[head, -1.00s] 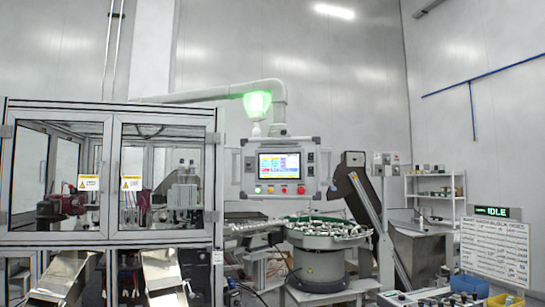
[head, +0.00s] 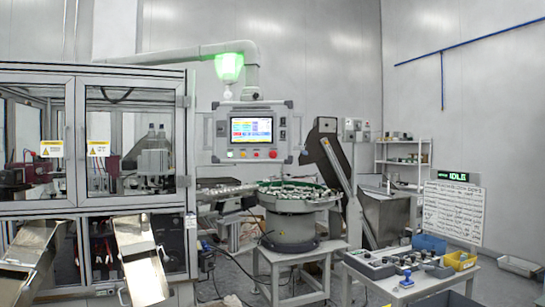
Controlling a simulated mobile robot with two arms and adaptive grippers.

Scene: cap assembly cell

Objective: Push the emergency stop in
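The operator panel (head: 207,134) hangs from a grey overhead arm, left of the middle in the head view. The panel's screen (head: 251,131) is lit, and the signal lamp (head: 229,67) above glows green. Neither of my grippers is in view.
A glazed machine cell (head: 95,71) with metal chutes (head: 142,262) stands at left. A bowl feeder (head: 290,233) on a stand is below the panel. Grey floor shows between feeder and table.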

